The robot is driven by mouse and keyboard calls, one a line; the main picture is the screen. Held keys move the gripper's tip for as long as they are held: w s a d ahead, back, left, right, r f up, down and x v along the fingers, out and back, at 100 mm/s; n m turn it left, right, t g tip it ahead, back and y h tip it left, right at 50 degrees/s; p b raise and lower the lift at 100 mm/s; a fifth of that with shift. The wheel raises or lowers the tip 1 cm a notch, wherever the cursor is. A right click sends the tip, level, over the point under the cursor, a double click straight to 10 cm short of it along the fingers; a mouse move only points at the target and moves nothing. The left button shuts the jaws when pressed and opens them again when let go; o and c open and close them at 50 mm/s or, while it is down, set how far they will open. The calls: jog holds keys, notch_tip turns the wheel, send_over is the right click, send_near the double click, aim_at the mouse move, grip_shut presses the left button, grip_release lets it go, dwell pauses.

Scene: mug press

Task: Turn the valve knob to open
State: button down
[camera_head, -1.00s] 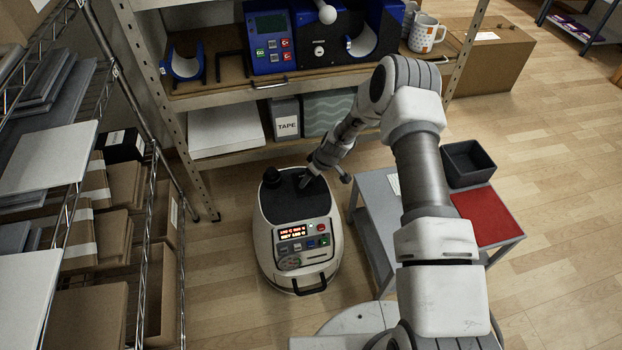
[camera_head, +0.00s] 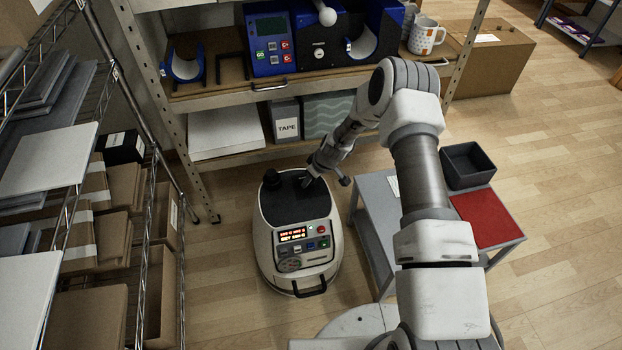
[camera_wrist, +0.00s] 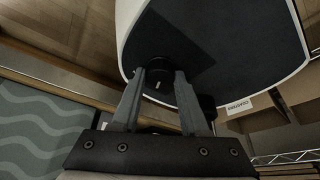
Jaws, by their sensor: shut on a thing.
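A white machine with a dark top (camera_head: 317,207) and a lit front panel (camera_head: 303,243) stands on the floor. In the wrist view its dark top (camera_wrist: 235,45) fills the upper right. A round black valve knob (camera_wrist: 157,83) with a short pale mark sits on that dark top. My gripper (camera_wrist: 160,76) is shut on the knob, one finger on each side. In the head view my gripper (camera_head: 306,182) reaches down to the machine's top, and the knob cannot be made out there.
A grey table with a red mat (camera_head: 488,218) and a dark bin (camera_head: 467,165) is to the right. Shelving with a tape box (camera_head: 286,120) stands behind, and a wire rack (camera_head: 160,190) on the left. Floor is free in front.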

jog(key=m, duration=0.1)
jog(key=m+h, duration=0.1)
jog(key=m, duration=0.2)
jog(key=shift+s+a+m+t+h, duration=0.1)
jog(key=shift+a+m+t+h, duration=0.2)
jog(key=shift+t, duration=0.1)
jog(key=m+h, duration=0.2)
jog(key=m, duration=0.3)
jog(key=shift+p, duration=0.4)
jog(key=shift+c, duration=2.1)
grip_release()
jog(key=shift+r, duration=0.1)
jog(key=p+v, duration=0.5)
jog(key=v, duration=1.2)
jog(key=shift+s, duration=0.25)
jog(key=shift+r, duration=0.1)
